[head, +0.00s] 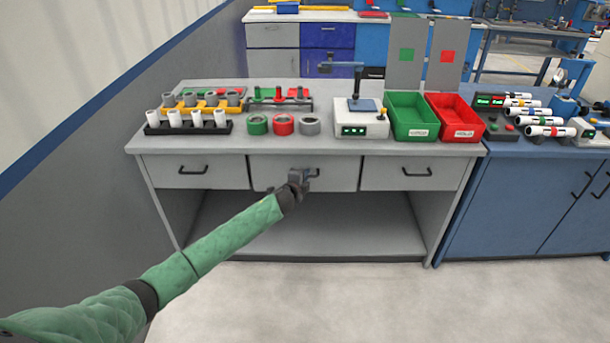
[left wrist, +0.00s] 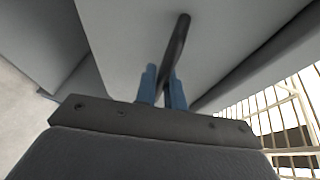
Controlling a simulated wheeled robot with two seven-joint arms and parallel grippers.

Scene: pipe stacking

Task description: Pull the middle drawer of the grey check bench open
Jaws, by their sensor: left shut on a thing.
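The grey check bench (head: 300,145) stands ahead with three drawers in a row under its top. The middle drawer (head: 340,175) looks flush with the drawers beside it, so it appears closed. My left gripper (head: 304,174) is at the middle drawer's dark bar handle (head: 313,174) and partly covers it. In the left wrist view the blue fingers of my left gripper (left wrist: 165,90) are shut on the handle (left wrist: 178,45), which passes between them. The drawer front (left wrist: 125,35) fills much of that view. My right gripper is not in view.
The left drawer (head: 205,171) and right drawer (head: 412,174) flank the middle one. On the bench top are pipe racks (head: 188,127), a scale-like device (head: 360,122), a green bin (head: 411,117) and a red bin (head: 455,118). The floor (head: 350,300) in front is clear.

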